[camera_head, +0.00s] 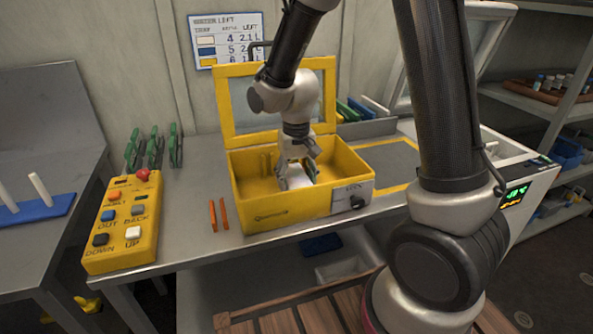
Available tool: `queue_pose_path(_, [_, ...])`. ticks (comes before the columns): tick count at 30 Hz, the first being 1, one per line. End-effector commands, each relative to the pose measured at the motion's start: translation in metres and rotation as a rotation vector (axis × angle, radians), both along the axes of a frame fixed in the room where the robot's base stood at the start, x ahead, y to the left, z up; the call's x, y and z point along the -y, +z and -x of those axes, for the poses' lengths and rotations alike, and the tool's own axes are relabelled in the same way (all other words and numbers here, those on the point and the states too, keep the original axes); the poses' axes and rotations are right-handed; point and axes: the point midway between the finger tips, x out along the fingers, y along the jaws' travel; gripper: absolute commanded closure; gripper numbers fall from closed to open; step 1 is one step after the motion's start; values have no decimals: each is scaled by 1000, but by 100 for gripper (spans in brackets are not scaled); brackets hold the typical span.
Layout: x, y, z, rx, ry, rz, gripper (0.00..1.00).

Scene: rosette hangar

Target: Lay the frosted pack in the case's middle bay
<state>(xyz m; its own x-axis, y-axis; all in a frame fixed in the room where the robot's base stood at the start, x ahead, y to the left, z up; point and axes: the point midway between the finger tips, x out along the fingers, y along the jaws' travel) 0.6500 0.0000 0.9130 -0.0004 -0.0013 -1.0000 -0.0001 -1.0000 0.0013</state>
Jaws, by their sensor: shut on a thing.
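The yellow case (290,211) stands on the metal bench with its framed lid raised at the back. My gripper (297,180) points down into the case, right of its middle, shut on a pale, whitish pack (299,176). Only part of the pack shows between the fingers. I cannot tell whether it touches the case floor. The bay dividers are mostly hidden by the front wall and my gripper, so I cannot tell which bay the pack is over.
A yellow button box (123,225) stands on the bench at left, with green-handled tools (155,147) behind it. Two orange sticks (218,215) are by the case's front left. A yellow-bordered mat (392,163) lies to the right. Shelves (540,100) stand at far right.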

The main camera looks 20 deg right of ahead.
Motion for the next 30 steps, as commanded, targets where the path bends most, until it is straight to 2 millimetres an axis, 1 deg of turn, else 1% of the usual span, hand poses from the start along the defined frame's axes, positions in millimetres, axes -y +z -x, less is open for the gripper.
queue_pose_path(6, [0,-7,0,1,0,0,73])
queue_pose_path(14, [0,-8,0,1,0,0,73])
queue_pose_path(15, [0,-8,0,1,0,0,34])
queue_pose_path(17, [0,-8,0,1,0,0,23])
queue_pose_path(18, [0,-8,0,1,0,0,16])
queue_pose_path(19, [0,-8,0,1,0,0,14])
queue_pose_path(28, [0,-7,0,0,0,0,14])
queue_pose_path(30, [0,-5,0,1,0,-1,14])
